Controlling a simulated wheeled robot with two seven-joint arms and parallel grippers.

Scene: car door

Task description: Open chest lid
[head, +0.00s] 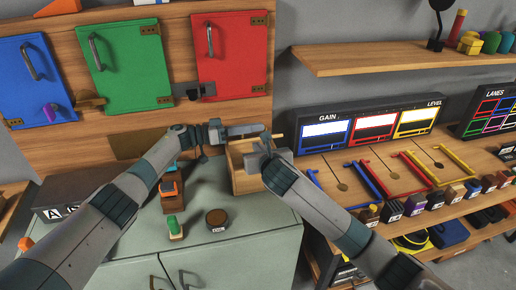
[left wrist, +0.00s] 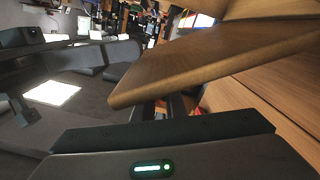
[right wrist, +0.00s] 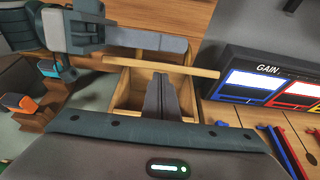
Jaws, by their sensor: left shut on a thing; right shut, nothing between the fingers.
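The wooden chest (head: 244,182) stands at the right end of the grey-green cabinet top. Its lid is raised and looks nearly edge-on, as a thin wooden strip (right wrist: 185,69) in the right wrist view. The open box (right wrist: 130,92) shows below it. My left gripper (head: 243,132) is shut on the lid; the lid's wooden panel (left wrist: 215,60) fills the upper right of the left wrist view. The contact itself is partly hidden. My right gripper (head: 262,146) is shut and empty, its fingers (right wrist: 160,85) over the open box.
Blue (head: 32,75), green (head: 125,62) and red (head: 230,55) doors are on the wooden panel behind. A green-topped item (head: 174,228) and a round brown disc (head: 217,218) are on the cabinet top. A shelf with coloured bars (head: 400,175) is at right.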

